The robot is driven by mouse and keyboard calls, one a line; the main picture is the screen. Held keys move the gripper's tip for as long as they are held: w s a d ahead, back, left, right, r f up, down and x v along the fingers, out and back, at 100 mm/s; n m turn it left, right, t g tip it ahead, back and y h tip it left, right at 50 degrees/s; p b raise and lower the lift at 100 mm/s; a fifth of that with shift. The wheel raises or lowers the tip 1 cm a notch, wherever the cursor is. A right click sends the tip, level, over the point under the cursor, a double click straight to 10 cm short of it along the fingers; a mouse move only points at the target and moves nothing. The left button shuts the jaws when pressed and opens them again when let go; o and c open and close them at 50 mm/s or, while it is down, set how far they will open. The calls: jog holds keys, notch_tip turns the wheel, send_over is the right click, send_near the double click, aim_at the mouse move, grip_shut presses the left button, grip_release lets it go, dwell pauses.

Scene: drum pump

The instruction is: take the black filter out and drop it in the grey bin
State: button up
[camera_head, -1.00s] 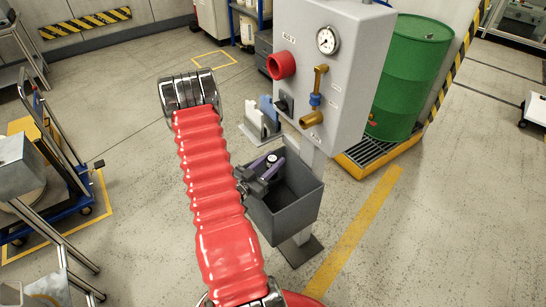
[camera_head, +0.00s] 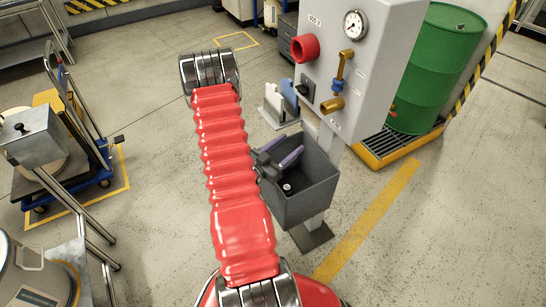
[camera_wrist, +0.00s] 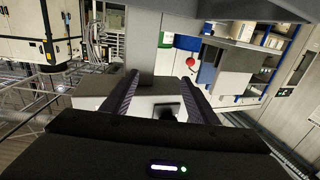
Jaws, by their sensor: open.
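The black filter (camera_head: 287,188), a small dark piece with a pale end, shows low inside the grey bin (camera_head: 311,203), near its left inner wall. The bin stands open-topped under the grey pump cabinet. My gripper (camera_head: 290,151) is over the bin's mouth, with its two purple fingers spread apart and nothing seen between them. The filter is below the fingers and apart from them. In the wrist view my gripper (camera_wrist: 158,88) has its fingers wide apart; a small dark shape behind them is unclear.
The grey cabinet (camera_head: 352,85) with a red port (camera_head: 305,48) and brass valve (camera_head: 334,104) rises just beyond the bin. A green drum (camera_head: 432,65) stands behind it. At left are a blue trolley (camera_head: 85,140) and a steel box (camera_head: 37,145). Floor between is clear.

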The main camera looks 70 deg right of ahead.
jog(key=v, duration=1.3)
dwell(0.7)
